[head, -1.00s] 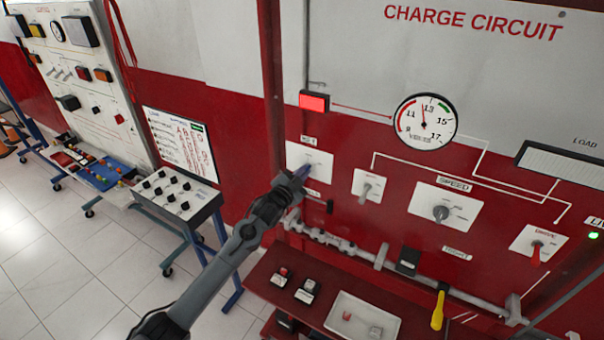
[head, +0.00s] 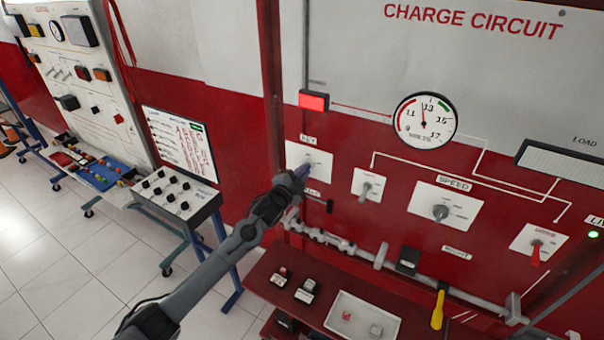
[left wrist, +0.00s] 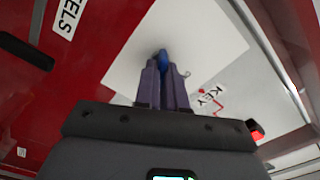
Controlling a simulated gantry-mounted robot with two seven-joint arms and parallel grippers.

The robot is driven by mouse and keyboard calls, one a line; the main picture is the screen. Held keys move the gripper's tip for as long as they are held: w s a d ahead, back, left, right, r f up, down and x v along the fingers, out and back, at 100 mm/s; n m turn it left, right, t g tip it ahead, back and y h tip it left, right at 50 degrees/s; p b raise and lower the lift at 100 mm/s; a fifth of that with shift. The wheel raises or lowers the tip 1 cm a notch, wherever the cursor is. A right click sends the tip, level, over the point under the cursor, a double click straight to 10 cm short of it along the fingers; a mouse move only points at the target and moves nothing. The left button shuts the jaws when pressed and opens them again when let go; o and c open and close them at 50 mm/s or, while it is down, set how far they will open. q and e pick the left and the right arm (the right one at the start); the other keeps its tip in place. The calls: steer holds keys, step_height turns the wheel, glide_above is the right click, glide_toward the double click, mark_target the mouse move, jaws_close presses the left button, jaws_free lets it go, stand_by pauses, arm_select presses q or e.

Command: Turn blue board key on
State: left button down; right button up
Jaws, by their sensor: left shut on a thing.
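The key plate is a white square labelled KEY (head: 308,154) on the red charge circuit board. The plate also shows in the left wrist view (left wrist: 205,45). A blue key (left wrist: 163,58) sticks out of the plate there. My left gripper (left wrist: 162,72) is shut on the blue key, with its two purple fingers on either side of it. In the head view my left gripper (head: 301,173) is at the plate, and it hides most of the key. My right gripper does not show in either view.
A lit red lamp (head: 313,101) sits above the key plate. Switch plates lie to the right, including the speed dial (head: 441,212) and a red-handled switch (head: 536,252). A grey pipe (head: 380,256) runs below. A red shelf with a white tray (head: 385,338) stands under it.

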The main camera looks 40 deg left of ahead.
arm_select(q)
steer(key=c, duration=1.2)
jaws_free()
steer(key=shift+s, duration=0.1)
steer(key=s, duration=0.3)
steer(key=s+d, duration=0.1)
steer(key=s, duration=0.3)
steer(key=s+b, duration=0.1)
steer(key=s, duration=0.2)
steer(key=shift+s+d, duration=0.25)
steer(key=shift+d, duration=0.05)
steer(key=shift+f, duration=0.1)
